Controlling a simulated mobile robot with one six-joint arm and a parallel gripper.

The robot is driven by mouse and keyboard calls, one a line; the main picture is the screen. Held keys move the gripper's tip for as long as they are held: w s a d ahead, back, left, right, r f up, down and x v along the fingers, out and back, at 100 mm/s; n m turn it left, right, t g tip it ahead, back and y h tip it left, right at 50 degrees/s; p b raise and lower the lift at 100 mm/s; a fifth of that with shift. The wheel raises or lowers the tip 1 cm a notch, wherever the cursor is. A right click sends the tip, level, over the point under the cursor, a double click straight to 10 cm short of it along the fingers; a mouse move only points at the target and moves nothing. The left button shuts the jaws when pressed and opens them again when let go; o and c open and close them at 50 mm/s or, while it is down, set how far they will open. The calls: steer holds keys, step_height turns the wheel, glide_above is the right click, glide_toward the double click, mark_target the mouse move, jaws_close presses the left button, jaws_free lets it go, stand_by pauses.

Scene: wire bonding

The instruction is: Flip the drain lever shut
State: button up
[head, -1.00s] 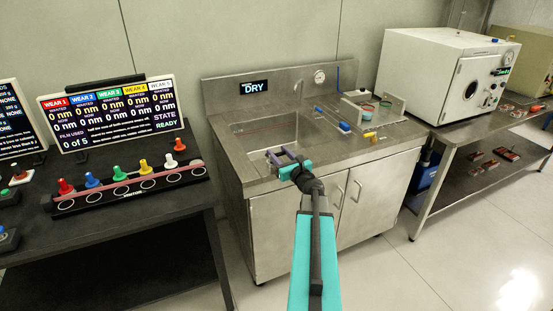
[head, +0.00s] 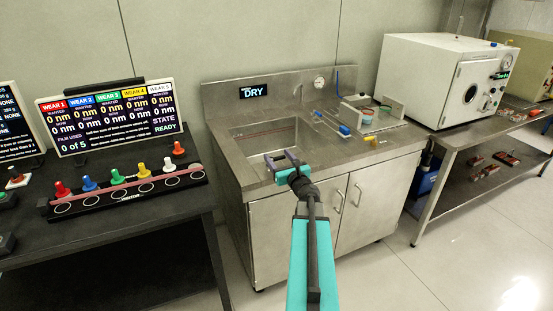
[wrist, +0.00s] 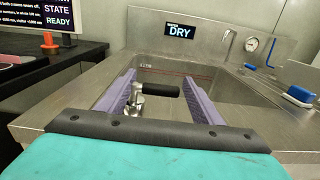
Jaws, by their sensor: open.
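The drain lever has a black grip (wrist: 162,89) on a metal stem (wrist: 136,100). In the wrist view it stands at the front of the sink, its grip lying sideways. My gripper (wrist: 158,88) is open, and its purple fingers show on either side of the lever. Whether either finger touches it I cannot tell. In the head view my gripper (head: 282,160) is over the front edge of the steel sink (head: 236,150). I cannot make out the lever there.
A panel reading DRY (head: 254,91) is on the sink's backsplash. A blue-handled tool (head: 344,130) and a yellow piece (head: 371,139) lie on the counter to the right. A black table (head: 187,211) with coloured pegs stands to the left.

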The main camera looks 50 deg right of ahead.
mark_target(279, 158)
steer(key=shift+s, duration=0.15)
steer(key=shift+b+v, duration=0.45)
steer(key=shift+v, duration=2.15)
steer(key=shift+s+a+r, duration=0.1)
steer(key=shift+s+a, duration=0.05)
steer(key=shift+s, duration=0.1)
steer(key=p+v, duration=0.2)
steer(key=p, duration=0.3)
steer(key=shift+s+a, duration=0.1)
steer(key=shift+s, duration=0.25)
steer(key=shift+s+a+p, duration=0.15)
steer(key=shift+s+p, duration=0.25)
steer(key=shift+p, duration=0.8)
steer(key=p, duration=0.1)
steer(key=s+p, duration=0.1)
steer(key=p, duration=0.1)
steer(key=shift+a, duration=0.25)
steer(key=shift+p+v, duration=1.5)
steer(key=shift+p, duration=0.5)
